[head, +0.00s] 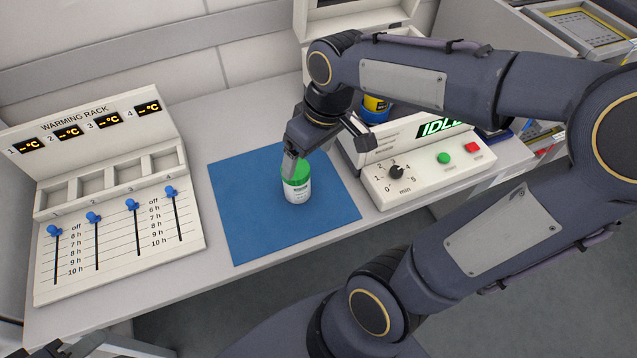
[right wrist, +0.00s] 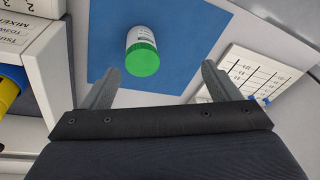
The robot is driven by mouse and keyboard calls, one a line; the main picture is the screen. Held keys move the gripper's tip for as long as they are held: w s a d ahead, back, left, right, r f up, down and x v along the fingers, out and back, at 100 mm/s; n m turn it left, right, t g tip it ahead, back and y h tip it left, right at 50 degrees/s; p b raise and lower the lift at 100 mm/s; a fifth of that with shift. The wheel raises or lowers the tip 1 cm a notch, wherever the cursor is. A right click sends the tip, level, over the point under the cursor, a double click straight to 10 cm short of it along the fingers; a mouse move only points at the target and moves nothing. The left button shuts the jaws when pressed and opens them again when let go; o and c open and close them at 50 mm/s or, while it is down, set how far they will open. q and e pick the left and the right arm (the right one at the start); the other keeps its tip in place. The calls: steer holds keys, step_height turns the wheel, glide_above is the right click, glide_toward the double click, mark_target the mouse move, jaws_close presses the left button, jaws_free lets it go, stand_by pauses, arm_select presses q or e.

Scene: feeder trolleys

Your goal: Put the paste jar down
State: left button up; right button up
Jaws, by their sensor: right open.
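The paste jar (head: 297,188) is white with a green lid and stands upright on the blue mat (head: 247,228). My right gripper (head: 293,160) is at the jar's lid in the head view, partly covering it. In the right wrist view the jar (right wrist: 142,52) lies beyond the open fingers of my right gripper (right wrist: 162,78), with blue mat visible around it. The fingers are wide apart and nothing is held between them.
The warming rack (head: 112,190) stands left of the mat, its slots empty. A machine (head: 420,165) with a dial, buttons and an "IDLE" display stands at the right. A blue and yellow jar (head: 375,106) is at this machine. Bare mat surrounds the paste jar.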

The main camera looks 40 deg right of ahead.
steer(key=s+a+m+t+y, duration=0.2)
steer(key=s+a+m+t, duration=0.1)
steer(key=s, duration=0.6)
steer(key=shift+s+a+f+m+t, duration=0.15)
steer(key=shift+s+a+m+t, duration=0.15)
steer(key=shift+s+a+m, duration=0.15)
steer(key=shift+w, duration=0.1)
